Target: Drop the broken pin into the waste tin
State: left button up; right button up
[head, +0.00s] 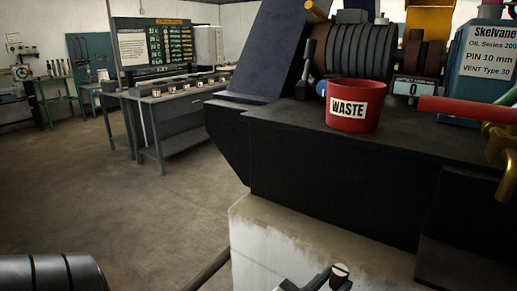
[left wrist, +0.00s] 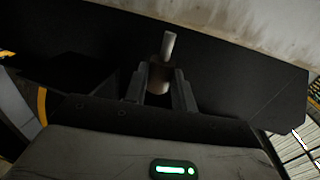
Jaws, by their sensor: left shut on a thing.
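The waste tin (head: 370,116) is a red open-topped tin with a white "WASTE" label. It stands upright on the black machine top in the head view. My left gripper (head: 322,283) shows at the bottom edge of the head view, below and in front of the tin and apart from it. In the left wrist view my left gripper (left wrist: 160,88) is shut on the broken pin (left wrist: 168,46), a short pale grey cylinder sticking out past the fingertips. The pin's end (head: 340,271) also shows in the head view. The inside of the tin is mostly hidden. My right gripper is out of view.
The black machine base (head: 330,170) rises on a pale concrete plinth (head: 265,245). Behind the tin are a ribbed drum (head: 355,50) and a counter reading 0 (head: 413,89). A red bar (head: 465,108) lies right of it. Open floor (head: 120,215) is at left.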

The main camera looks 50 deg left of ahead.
aim_at(344, 121)
jog(key=u, duration=0.9)
jog(key=i, duration=0.5)
